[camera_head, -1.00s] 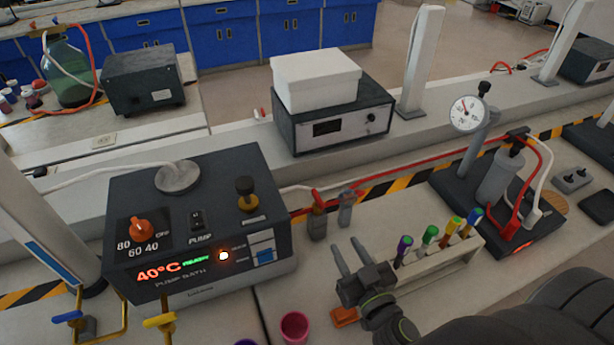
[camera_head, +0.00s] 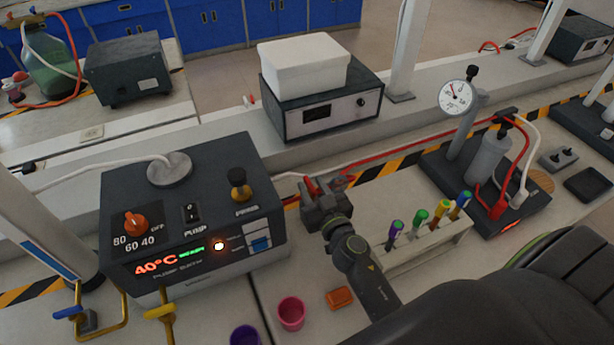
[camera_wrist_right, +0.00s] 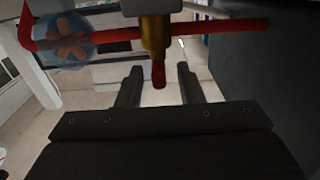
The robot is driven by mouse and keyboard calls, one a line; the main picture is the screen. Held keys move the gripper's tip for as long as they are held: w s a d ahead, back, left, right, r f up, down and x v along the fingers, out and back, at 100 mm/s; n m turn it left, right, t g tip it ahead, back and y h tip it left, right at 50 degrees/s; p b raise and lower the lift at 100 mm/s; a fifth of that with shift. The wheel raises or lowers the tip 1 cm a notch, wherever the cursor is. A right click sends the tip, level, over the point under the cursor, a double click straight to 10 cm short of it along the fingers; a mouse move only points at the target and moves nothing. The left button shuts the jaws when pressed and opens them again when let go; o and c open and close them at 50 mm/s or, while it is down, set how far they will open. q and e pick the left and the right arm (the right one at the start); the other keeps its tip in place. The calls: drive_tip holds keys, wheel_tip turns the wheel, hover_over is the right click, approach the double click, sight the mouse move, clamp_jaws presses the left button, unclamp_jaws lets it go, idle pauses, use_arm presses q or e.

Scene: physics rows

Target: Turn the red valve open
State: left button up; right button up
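The red valve shows in the right wrist view as a brass body (camera_wrist_right: 155,32) on a red pipe, with a short red handle (camera_wrist_right: 158,75) pointing towards me. My right gripper (camera_wrist_right: 160,84) is open, with one finger on each side of the handle and visible gaps between. In the head view the right gripper (camera_head: 322,200) is at the valve, right of the pump bath and behind the test tube rack. It hides most of the valve there; only some red (camera_head: 310,186) shows. My left gripper is not in view.
The dark pump bath (camera_head: 205,215) stands close on the left, its display reading 40°C. The test tube rack (camera_head: 430,248) is close on the right. A pink cup (camera_head: 291,313), a purple cup (camera_head: 245,336) and an orange block (camera_head: 339,298) are in front.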

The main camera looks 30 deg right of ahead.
sight(307, 178)
drive_tip(key=shift+w+d, duration=0.1)
drive_tip(key=shift+w, duration=1.75)
drive_tip(key=shift+c, duration=0.3)
clamp_jaws()
